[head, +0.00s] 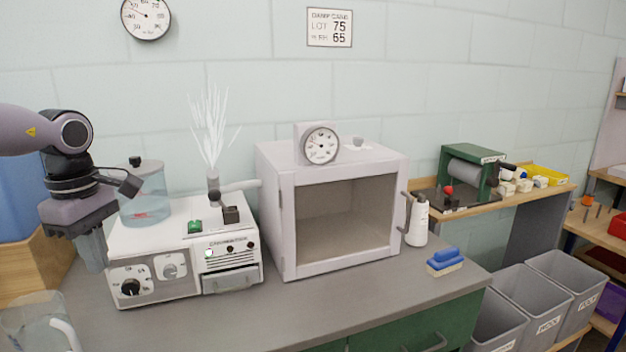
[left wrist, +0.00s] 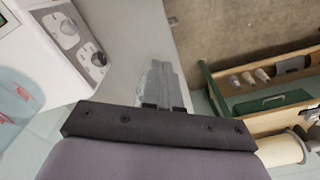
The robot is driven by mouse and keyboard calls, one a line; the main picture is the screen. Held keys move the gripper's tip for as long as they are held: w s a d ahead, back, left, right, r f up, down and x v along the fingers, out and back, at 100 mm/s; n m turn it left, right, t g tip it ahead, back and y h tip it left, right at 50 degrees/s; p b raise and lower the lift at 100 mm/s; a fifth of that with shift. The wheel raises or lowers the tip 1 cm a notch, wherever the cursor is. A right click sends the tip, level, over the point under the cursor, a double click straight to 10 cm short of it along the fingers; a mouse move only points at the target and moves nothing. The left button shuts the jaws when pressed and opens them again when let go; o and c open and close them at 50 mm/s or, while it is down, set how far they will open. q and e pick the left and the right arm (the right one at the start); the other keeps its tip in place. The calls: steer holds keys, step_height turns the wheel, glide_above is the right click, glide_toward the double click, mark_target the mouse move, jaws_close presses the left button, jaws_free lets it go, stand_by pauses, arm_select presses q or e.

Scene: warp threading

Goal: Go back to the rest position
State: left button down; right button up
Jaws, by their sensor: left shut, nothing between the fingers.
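My left gripper (head: 93,252) hangs fingers down at the left of the head view, in front of the left side of the white humidifier machine (head: 153,247). Its fingers are shut with nothing between them. In the left wrist view the closed fingers (left wrist: 161,85) show over the grey bench top (left wrist: 193,50), beside the machine's dial panel (left wrist: 90,52). My right gripper is in neither view.
A white chamber (head: 283,225) with a gauge on top stands at the middle of the bench. A clear jug (head: 38,325) stands front left. Grey bins (head: 532,298) are at right.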

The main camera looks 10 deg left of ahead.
arm_select(q)
steer(key=s+a+f+n+t+h, duration=0.1)
steer(key=s+f+n+t+h, duration=0.2)
steer(key=f+n, duration=0.6)
steer(key=s+f+n+t+h, duration=0.1)
steer(key=s+f+n+t, duration=0.3)
steer(key=f+n, duration=0.45)
steer(key=s+a+f+n+t+h, duration=0.1)
steer(key=s+f+n+t+h, duration=0.15)
steer(key=f+n+t, duration=0.45)
steer(key=s+d+f+n+g+y, duration=0.1)
steer(key=s+d+f+n, duration=0.1)
steer(key=d+f+n, duration=0.2)
steer(key=s+d+f+n+g+y, duration=0.1)
steer(key=d+f+n, duration=0.4)
steer(key=d+n, duration=0.5)
steer(key=s+d+f+n+g+y, duration=0.1)
steer(key=s+d+f+n, duration=0.3)
steer(key=n, duration=0.9)
steer(key=s+d+y, duration=0.1)
steer(key=d, duration=0.2)
steer(key=shift+s+d+f+g, duration=0.2)
steer(key=shift+d+f+g, duration=0.05)
steer(key=shift+d+g, duration=0.05)
